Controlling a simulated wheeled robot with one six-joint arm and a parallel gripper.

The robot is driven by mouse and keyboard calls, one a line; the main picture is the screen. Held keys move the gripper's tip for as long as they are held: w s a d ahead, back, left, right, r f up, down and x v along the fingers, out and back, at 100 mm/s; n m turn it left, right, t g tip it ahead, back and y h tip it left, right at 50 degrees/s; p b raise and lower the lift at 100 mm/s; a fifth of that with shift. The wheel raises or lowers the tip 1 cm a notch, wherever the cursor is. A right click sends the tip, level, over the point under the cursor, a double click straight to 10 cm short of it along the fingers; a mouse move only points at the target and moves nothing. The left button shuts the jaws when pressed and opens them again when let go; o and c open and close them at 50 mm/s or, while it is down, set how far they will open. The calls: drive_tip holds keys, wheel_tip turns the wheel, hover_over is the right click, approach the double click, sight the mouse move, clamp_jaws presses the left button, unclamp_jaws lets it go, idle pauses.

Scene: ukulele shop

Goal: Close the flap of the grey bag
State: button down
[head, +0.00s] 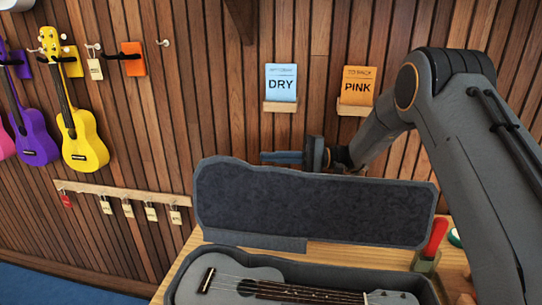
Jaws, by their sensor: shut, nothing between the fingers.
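The grey bag (180,284) lies on the wooden table, with a grey ukulele (233,286) inside it. Its flap (315,206) stands raised behind the bag, open, with its dark blue lining facing me. The bag's near part is cut off by the bottom edge of the head view. My gripper (268,157) is shut and empty. It points left, just above and apparently behind the flap's top edge; I cannot tell whether it touches the flap.
A red-handled tool (436,237) stands in a holder at the bag's right. A tag rail (124,194) runs at left.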

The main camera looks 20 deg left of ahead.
drive_tip(key=s+a+r+p, duration=0.1)
drive_tip(key=s+a+p, duration=0.4)
drive_tip(key=s+a, duration=0.1)
drive_tip(key=shift+s+r, duration=0.15)
drive_tip(key=shift+r, duration=0.05)
drive_tip(key=shift+a, duration=0.1)
idle(0.3)
